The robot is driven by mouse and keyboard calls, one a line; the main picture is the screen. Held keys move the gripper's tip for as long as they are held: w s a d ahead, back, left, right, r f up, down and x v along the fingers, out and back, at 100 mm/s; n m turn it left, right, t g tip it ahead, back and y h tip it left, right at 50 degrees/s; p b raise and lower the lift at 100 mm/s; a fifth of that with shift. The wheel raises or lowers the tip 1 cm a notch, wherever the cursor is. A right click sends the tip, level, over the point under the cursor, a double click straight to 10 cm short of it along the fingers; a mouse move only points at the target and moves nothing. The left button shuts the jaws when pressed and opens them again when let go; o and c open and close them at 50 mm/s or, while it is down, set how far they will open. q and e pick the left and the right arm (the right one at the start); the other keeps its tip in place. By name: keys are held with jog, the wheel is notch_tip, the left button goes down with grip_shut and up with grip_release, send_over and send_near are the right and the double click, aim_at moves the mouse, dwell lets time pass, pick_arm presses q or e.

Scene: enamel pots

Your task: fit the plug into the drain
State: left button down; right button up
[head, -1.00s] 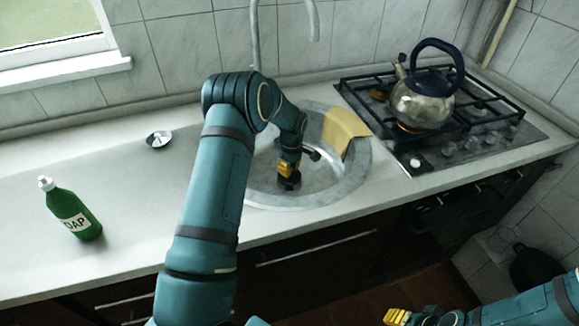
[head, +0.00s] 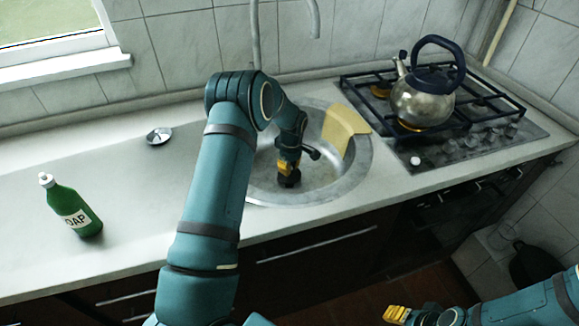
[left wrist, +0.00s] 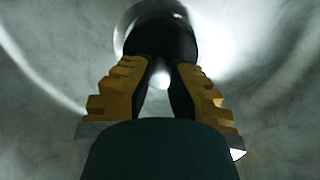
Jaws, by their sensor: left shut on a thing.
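The black plug (head: 289,181) is at the bottom of the round metal sink (head: 352,180), under the yellow fingers of my left gripper (head: 287,167). In the left wrist view my left gripper (left wrist: 160,85) is shut on the dark plug (left wrist: 168,40). The plug there overlaps the bright round drain (left wrist: 124,22), whose rim shows around it. The plug hides most of the drain, and I cannot tell whether it is seated. My right gripper (head: 397,314) is low at the right, in front of the counter; its opening is unclear.
A yellow cloth (head: 343,127) hangs over the sink's back right rim. A kettle (head: 424,97) stands on the gas hob (head: 470,140). A green soap bottle (head: 72,208) and a small metal dish (head: 159,136) stand on the left counter (head: 130,190), which is otherwise clear.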

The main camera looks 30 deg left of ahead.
pick_arm(q)
jog(key=shift+f, duration=0.45)
jog(key=shift+f, duration=0.25)
jog(key=shift+f, duration=0.55)
jog(key=shift+f, duration=0.35)
jog(key=shift+f, duration=0.6)
dwell(0.5)
jog(key=c, duration=1)
grip_release()
jog(key=shift+r, duration=0.1)
